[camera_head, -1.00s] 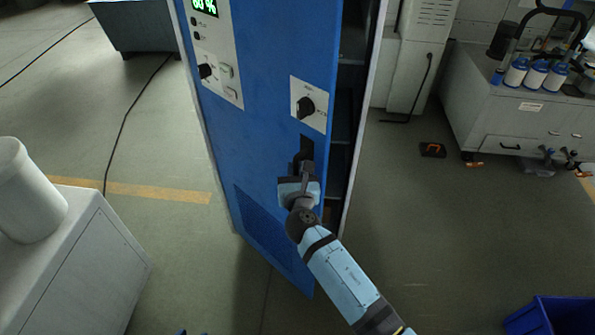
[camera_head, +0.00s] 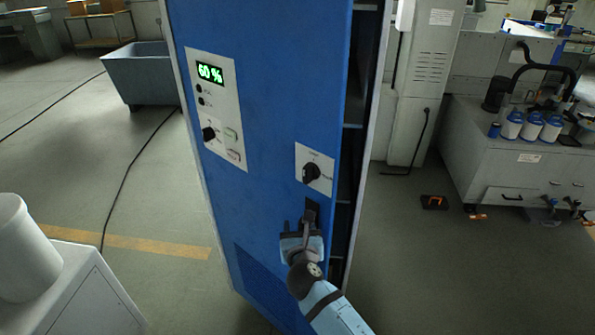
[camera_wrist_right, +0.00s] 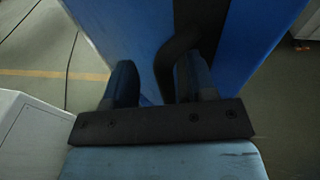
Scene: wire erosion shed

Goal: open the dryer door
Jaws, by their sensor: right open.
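The tall blue dryer door (camera_head: 262,110) stands ajar, with a dark gap and shelves (camera_head: 352,127) showing along its right edge. It carries a black rotary knob (camera_head: 311,173) on a white plate and, below that, a black handle (camera_head: 312,211). My right gripper (camera_head: 302,228) is at the handle, its fingers open. In the right wrist view, the dark handle (camera_wrist_right: 178,48) lies between the two spread fingers, close to the right one; I cannot tell whether it touches. My left gripper is not in view.
A control panel (camera_head: 218,110) on the door reads 60 %. A white cabinet (camera_head: 75,290) with a pale cylinder stands at lower left. A grey workbench (camera_head: 520,160) with bottles is at right. The floor right of the door is mostly clear.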

